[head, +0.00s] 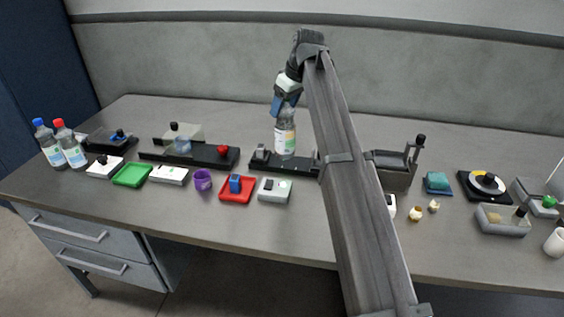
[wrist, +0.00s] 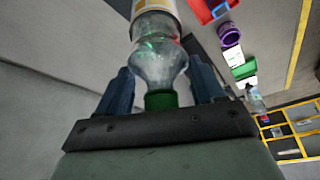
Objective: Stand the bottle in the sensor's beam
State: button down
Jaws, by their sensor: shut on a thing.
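A clear bottle with a pale label (head: 285,140) hangs upright below my gripper (head: 287,98), which is shut on its neck. In the wrist view the bottle (wrist: 158,62) stands between the blue fingers of my gripper (wrist: 162,80), with its green cap near the palm. In the head view the bottle's lower end is over or on a low black base (head: 300,167) with a small grey block (head: 261,153) at its left, which looks like the sensor. I cannot tell whether the bottle touches the base. My arm hides the base's right end.
Two bottles, blue-capped (head: 48,146) and red-capped (head: 70,147), stand at the far left. Green (head: 132,176) and red (head: 248,197) trays, a purple cup (head: 202,180) and a white box (head: 275,190) line the front. A black rail device (head: 212,157) is to the left.

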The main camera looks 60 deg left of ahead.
jog(key=w+a+r, duration=0.2)
jog(key=w+a, duration=0.1)
jog(key=a, duration=0.4)
notch_tip(320, 180, down, 10)
jog(key=m, duration=0.1)
jog(key=shift+w+d+y, duration=0.15)
jog(key=shift+d+y, duration=0.05)
jog(key=shift+y, duration=0.1)
jog(key=shift+f, duration=0.1)
jog(key=shift+c, duration=0.7)
grip_release()
jog(key=s+v, duration=0.1)
jog(key=v, duration=1.1)
jog(key=shift+w, duration=0.35)
